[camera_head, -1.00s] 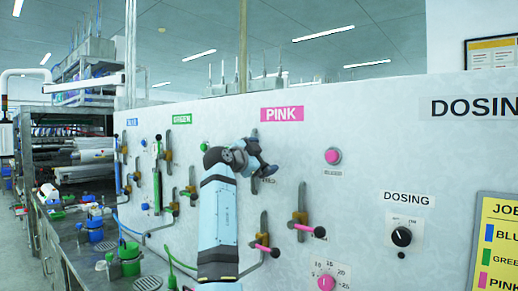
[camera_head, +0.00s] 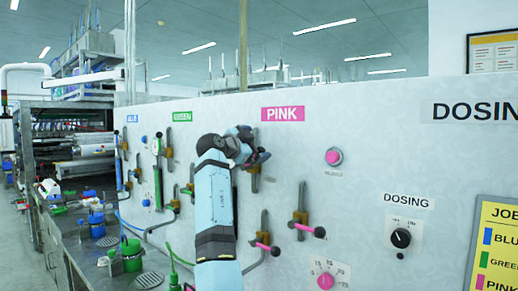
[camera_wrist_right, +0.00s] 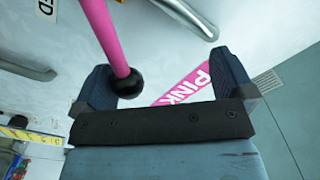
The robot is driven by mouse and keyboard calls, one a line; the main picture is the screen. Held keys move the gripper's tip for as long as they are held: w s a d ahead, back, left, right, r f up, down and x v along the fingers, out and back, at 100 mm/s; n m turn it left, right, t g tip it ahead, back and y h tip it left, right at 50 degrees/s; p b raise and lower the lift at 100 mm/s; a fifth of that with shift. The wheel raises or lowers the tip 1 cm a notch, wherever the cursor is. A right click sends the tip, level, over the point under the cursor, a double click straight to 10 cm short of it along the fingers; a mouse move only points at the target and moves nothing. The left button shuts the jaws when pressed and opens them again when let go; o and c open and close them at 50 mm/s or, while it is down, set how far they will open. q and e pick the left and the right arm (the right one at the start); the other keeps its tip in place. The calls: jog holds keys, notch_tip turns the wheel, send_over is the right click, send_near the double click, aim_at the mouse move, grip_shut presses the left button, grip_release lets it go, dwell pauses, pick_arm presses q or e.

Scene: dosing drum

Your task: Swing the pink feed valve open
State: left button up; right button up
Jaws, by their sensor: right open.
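My right gripper (camera_head: 262,157) is at the panel just below the PINK sign (camera_head: 282,114), over the pink feed valve, and hides most of it. In the right wrist view the feed valve's pink handle (camera_wrist_right: 106,32) ends in a black ball. The ball is between the spread fingers of my right gripper (camera_wrist_right: 163,85), close to the left finger. The gripper is open and not closed on the handle. Whether the left finger touches the ball I cannot tell. My left gripper is not in view.
Two more pink-handled valves, one left (camera_head: 265,245) and one right (camera_head: 308,228), stick out lower on the panel. A pink button (camera_head: 333,156), a pink dial (camera_head: 326,281) and a black dosing knob (camera_head: 401,238) are to the right. Green valves are to the left.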

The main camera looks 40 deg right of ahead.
aim_at(259, 137)
jog(key=shift+w+a+r+p, duration=0.1)
jog(key=shift+w+r+p, duration=0.35)
jog(key=shift+w, duration=0.35)
jog(key=shift+w+r+p, duration=0.4)
jog(key=shift+w, duration=0.35)
jog(key=shift+w+a+p, duration=0.1)
jog(key=shift+w+p, duration=0.25)
jog(key=shift+w, duration=0.45)
jog(key=shift+w+a, duration=0.1)
jog(key=shift+w, duration=0.4)
jog(key=shift+s+f+b, duration=0.45)
jog(key=shift+f+b, duration=0.05)
